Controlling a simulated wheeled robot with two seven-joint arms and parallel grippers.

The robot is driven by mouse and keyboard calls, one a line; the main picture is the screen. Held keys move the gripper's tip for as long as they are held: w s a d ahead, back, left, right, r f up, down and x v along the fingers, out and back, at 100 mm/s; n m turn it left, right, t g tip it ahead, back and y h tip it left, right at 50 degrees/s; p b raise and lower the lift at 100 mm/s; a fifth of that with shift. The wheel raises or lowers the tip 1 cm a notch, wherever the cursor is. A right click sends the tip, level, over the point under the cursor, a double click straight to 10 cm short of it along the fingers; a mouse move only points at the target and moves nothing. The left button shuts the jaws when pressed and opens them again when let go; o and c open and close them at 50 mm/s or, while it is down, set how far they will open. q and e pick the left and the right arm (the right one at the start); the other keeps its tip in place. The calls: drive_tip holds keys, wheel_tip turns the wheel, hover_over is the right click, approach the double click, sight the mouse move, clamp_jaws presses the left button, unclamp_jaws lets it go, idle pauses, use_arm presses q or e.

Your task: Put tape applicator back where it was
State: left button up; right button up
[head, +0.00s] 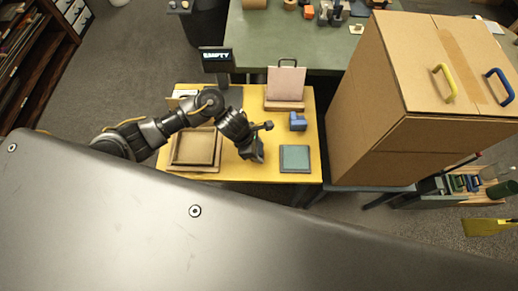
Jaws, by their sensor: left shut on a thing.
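My left gripper (256,150) reaches in over the yellow table (230,176) and points down, between a wooden tray and a teal pad. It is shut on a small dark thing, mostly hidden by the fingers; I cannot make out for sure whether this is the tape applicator. A small blue block-like thing (298,121) stands on the table to the right of the gripper, apart from it. The square teal pad (295,147) with a grey edge lies in front of the blue thing. My right gripper is not in view.
The wooden tray (176,163) lies left, partly under my arm. A large cardboard box (370,135) blocks the right side. A green table (270,38) lies beyond.

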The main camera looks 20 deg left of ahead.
use_arm(q)
drive_tip(key=shift+f, duration=0.2)
drive_tip(key=o, duration=1)
drive_tip(key=shift+r, duration=0.1)
drive_tip(key=shift+c, duration=0.2)
drive_tip(key=shift+r, duration=0.3)
drive_tip(key=p+v, duration=0.1)
drive_tip(key=v, duration=1)
drive_tip(key=shift+a+r, duration=0.2)
drive_tip(key=shift+r, duration=0.1)
